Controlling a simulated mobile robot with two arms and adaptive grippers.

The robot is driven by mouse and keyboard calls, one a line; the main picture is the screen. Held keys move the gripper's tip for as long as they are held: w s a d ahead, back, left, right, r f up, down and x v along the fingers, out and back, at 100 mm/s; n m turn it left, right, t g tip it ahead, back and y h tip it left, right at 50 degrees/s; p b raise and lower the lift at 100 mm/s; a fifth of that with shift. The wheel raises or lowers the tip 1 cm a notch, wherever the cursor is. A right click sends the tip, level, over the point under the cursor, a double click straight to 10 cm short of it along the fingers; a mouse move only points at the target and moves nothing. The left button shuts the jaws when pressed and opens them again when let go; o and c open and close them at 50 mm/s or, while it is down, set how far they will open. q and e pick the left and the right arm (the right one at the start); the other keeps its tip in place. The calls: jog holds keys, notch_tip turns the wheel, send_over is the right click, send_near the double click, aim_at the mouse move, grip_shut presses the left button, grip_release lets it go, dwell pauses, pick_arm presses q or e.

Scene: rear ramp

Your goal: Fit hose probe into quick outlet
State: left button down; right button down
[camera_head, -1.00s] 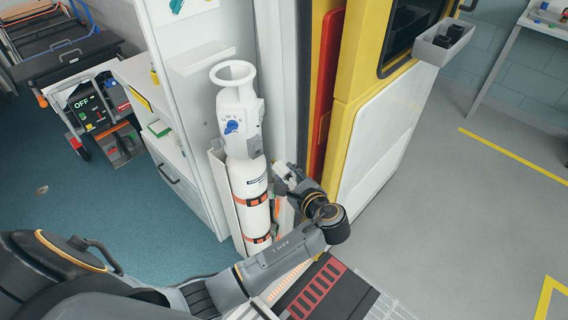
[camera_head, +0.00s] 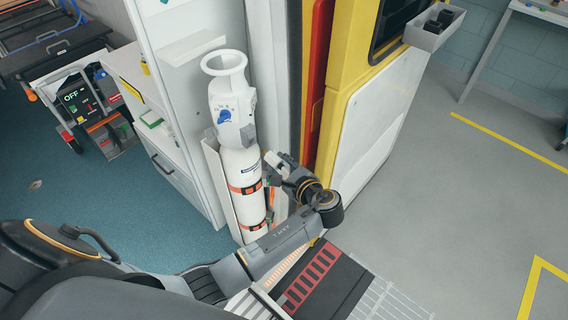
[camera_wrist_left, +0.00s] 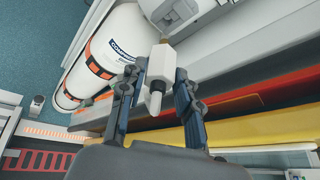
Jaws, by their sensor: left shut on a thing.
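A white oxygen cylinder (camera_head: 240,180) stands upright in a holder, strapped with orange bands. Its white head has a blue knob (camera_head: 224,116) and a grey outlet block on its right side; part of this grey fitting shows at the top of the wrist view (camera_wrist_left: 187,12). My left gripper (camera_head: 275,160) is to the right of the cylinder, just below the outlet. In the wrist view its two fingers are shut on the white hose probe (camera_wrist_left: 162,72). The probe's brass tip points up toward the grey fitting; whether they touch cannot be told. My right gripper is not in view.
A white cabinet (camera_head: 180,90) stands left of the cylinder. A yellow vehicle body (camera_head: 345,90) with a white panel rises close on the right. A ramp with red markings (camera_head: 312,278) lies below my arm. The grey floor at right is clear.

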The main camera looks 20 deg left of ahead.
aim_at(267, 155)
pick_arm(q)
jog(key=shift+w+a+p, duration=0.1)
jog(key=shift+w+a, duration=0.15)
jog(key=shift+a, duration=0.35)
jog(key=shift+w+a+p, duration=0.15)
jog(key=shift+w+a, duration=0.15)
jog(key=shift+a, duration=0.35)
jog(key=shift+w+a+p, duration=0.1)
jog(key=shift+w+a, duration=0.15)
jog(key=shift+a, duration=0.35)
jog(key=shift+p, duration=0.8)
dwell(0.5)
jog(key=shift+w+a+p, duration=0.3)
jog(key=shift+a, duration=0.5)
jog(key=shift+w+a+p, duration=0.3)
jog(key=shift+a, duration=0.45)
jog(key=c, duration=0.9)
grip_release()
jog(key=shift+o, duration=0.2)
